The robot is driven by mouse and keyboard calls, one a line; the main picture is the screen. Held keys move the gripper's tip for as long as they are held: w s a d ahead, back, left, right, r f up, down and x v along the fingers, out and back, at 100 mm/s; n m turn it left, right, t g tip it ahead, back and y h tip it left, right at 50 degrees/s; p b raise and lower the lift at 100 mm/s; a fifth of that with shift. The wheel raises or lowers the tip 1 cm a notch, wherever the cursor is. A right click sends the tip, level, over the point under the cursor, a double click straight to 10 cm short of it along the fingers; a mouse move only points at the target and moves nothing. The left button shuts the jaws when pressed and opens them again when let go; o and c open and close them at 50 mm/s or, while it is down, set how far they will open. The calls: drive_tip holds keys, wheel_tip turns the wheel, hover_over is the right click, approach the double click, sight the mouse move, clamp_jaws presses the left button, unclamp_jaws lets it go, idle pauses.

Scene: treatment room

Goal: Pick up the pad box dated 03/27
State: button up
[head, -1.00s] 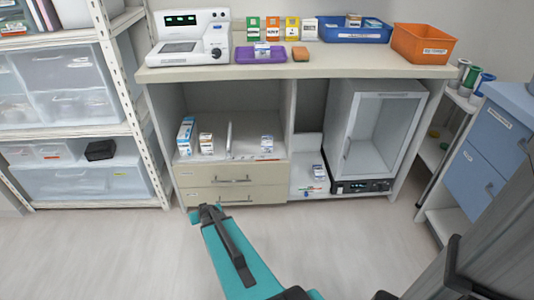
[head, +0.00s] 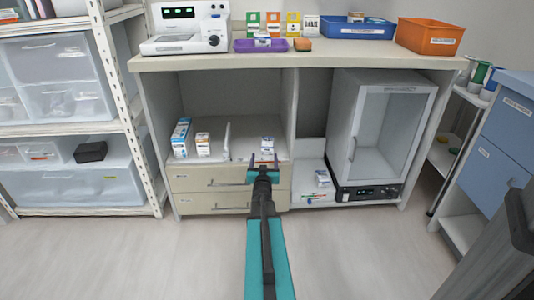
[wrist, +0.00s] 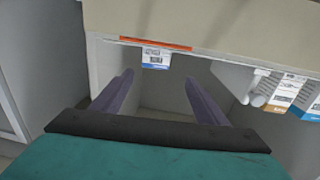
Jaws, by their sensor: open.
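No date is legible, so I cannot tell which box is dated 03/27. A small white and blue box (head: 267,143) stands on the right of the left shelf bay, above the drawers. It also shows in the wrist view (wrist: 156,58), upside down, beyond and between the fingers. My gripper (head: 264,161) is open and empty just in front of that shelf, apart from the box. Its two fingers also show in the wrist view (wrist: 158,80). A tall blue and white box (head: 180,138) and a white and brown box (head: 202,145) stand further left.
A thin white upright piece (head: 227,141) stands between the boxes. Another small box (head: 322,178) is on the low shelf beside the glass-door cabinet (head: 380,130). The counter (head: 300,62) overhangs the shelf. A purple tray (head: 245,46) is on it. The floor is clear.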

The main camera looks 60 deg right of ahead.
drive_tip(key=shift+s+d+r, duration=0.2)
drive_tip(key=shift+s+d, duration=0.05)
drive_tip(key=shift+d, duration=0.05)
drive_tip(key=b, duration=0.2)
approach(268, 141)
drive_tip(key=shift+w+x, duration=0.2)
drive_tip(key=shift+x, duration=2.1)
drive_tip(key=shift+a, duration=0.15)
drive_tip(key=shift+f+b+x, duration=0.15)
drive_tip(key=shift+b+x, duration=0.55)
drive_tip(key=shift+x, duration=0.15)
drive_tip(key=shift+f+b+x, duration=0.1)
drive_tip(key=shift+b+x, duration=0.55)
drive_tip(key=shift+x, duration=0.2)
drive_tip(key=shift+w+d+r, duration=0.1)
drive_tip(key=shift+w+d, duration=0.05)
drive_tip(key=shift+d, duration=0.3)
drive_tip(key=shift+w+d+r, duration=0.1)
drive_tip(key=shift+w+d, duration=0.05)
drive_tip(key=shift+d, duration=0.3)
